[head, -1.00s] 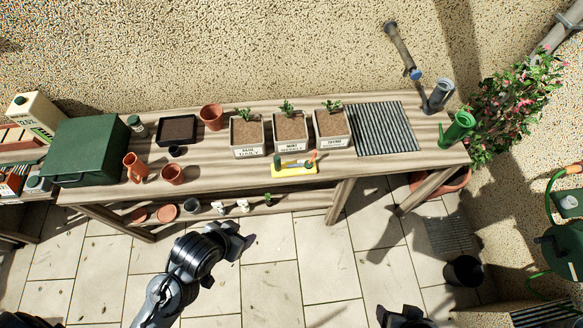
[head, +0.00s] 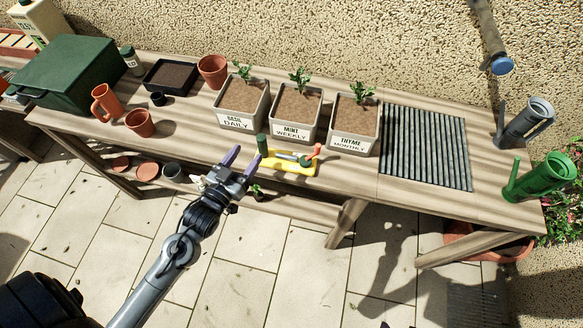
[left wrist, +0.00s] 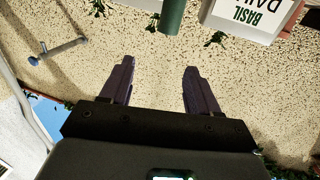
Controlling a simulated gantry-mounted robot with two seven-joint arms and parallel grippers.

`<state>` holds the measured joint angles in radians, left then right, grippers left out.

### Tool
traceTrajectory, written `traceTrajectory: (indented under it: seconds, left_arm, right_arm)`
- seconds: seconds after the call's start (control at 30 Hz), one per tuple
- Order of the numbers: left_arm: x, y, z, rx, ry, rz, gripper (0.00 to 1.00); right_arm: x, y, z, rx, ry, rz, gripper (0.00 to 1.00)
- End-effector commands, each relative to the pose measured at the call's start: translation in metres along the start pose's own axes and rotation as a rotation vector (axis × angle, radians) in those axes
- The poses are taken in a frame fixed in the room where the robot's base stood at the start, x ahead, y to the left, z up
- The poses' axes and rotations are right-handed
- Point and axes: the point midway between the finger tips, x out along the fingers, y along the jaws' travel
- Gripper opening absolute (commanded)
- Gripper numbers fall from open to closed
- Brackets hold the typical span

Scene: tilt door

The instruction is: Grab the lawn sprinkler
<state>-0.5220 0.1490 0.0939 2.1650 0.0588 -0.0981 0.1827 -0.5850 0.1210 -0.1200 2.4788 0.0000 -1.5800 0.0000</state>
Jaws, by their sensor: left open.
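The lawn sprinkler (head: 290,165), with a yellow base, a green upright end and an orange end, stands near the front edge of the wooden table (head: 200,150). It is in front of the basil and mint pots. My left gripper (head: 242,160) is open and empty at the table's front edge, just left of the sprinkler's green end, with a small gap visible. In the left wrist view the open fingers (left wrist: 158,72) have nothing between them. A green cylinder (left wrist: 172,14) at the top there looks like the sprinkler's end. My right gripper is not in view.
Labelled planters for basil (head: 240,105), mint (head: 296,110) and thyme (head: 353,122) stand behind the sprinkler. A ridged dark mat (head: 425,147) and a green watering can (head: 541,177) are to the right. Terracotta pots (head: 140,122) are to the left. A lower shelf runs beneath.

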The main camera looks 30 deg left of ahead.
Motion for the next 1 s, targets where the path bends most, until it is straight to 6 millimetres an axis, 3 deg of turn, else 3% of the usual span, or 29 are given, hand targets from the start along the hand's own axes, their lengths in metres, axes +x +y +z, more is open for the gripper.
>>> traceTrajectory:
  seconds: [0.03,0.1,0.3,0.47,0.8,1.0]
  left_arm:
    - [0.001,-0.004,0.031,0.005,-0.001,-0.006,0.61]
    - [0.003,-0.008,0.047,0.009,-0.001,-0.011,0.61]
    - [0.005,-0.011,0.072,0.013,0.007,-0.015,0.61]
    - [0.011,-0.011,0.078,0.013,0.011,-0.015,0.61]
    - [0.052,-0.011,0.076,0.012,0.010,-0.015,0.61]
    - [0.063,-0.011,0.076,0.012,0.009,-0.015,0.61]
  right_arm:
    - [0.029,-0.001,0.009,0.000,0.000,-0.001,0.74]
    - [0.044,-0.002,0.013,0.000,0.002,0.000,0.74]
    - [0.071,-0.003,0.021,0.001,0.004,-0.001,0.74]
    - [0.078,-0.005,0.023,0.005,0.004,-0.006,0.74]
    - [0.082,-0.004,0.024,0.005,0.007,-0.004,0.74]
    - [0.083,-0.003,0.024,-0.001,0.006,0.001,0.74]
